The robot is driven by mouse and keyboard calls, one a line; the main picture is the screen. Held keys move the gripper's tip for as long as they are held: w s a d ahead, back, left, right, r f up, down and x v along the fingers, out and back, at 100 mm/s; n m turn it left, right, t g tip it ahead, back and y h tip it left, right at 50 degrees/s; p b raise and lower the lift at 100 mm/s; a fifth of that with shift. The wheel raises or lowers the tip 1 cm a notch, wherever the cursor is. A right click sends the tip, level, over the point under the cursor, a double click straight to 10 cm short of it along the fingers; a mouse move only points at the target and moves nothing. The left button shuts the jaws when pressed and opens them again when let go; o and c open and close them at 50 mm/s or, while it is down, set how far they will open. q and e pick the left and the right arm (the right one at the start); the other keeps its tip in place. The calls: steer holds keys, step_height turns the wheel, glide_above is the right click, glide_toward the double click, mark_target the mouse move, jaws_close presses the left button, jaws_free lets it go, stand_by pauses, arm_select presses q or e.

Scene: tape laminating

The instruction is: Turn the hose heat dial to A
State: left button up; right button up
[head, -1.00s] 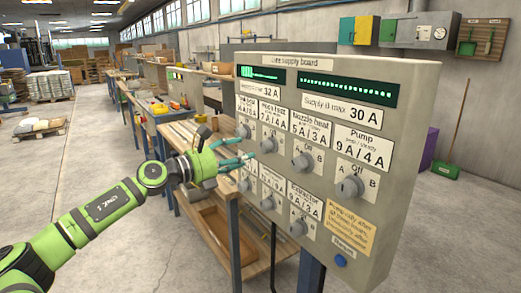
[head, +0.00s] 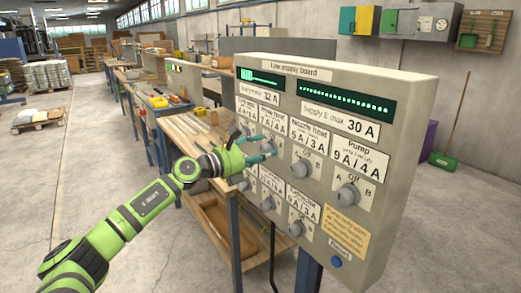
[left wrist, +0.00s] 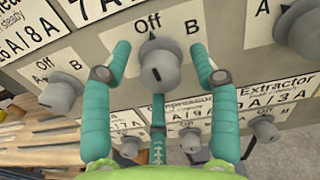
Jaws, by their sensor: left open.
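The hose heat dial (left wrist: 160,65) is a grey round knob under an "Off" mark, with A to its left and B to its right in the left wrist view. A dark line on its face runs nearly upright, roughly in line with Off. My left gripper (left wrist: 162,62) is open, with one teal finger on each side of the dial and a third below it. I cannot tell whether any finger touches the knob. In the head view, my left gripper (head: 271,145) is at the hose heat column of the supply board (head: 400,110), partly covering the dial there.
The tank heat dial (left wrist: 62,92) is close on the left and the nozzle heat dial (left wrist: 300,28) on the right. The pump dial (head: 346,199) is farther right. A lower row of dials sits beneath. A wooden workbench (head: 190,130) stands behind the board.

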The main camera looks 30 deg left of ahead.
arm_select(q)
steer(key=c, duration=1.1)
steer(key=shift+c, duration=0.2)
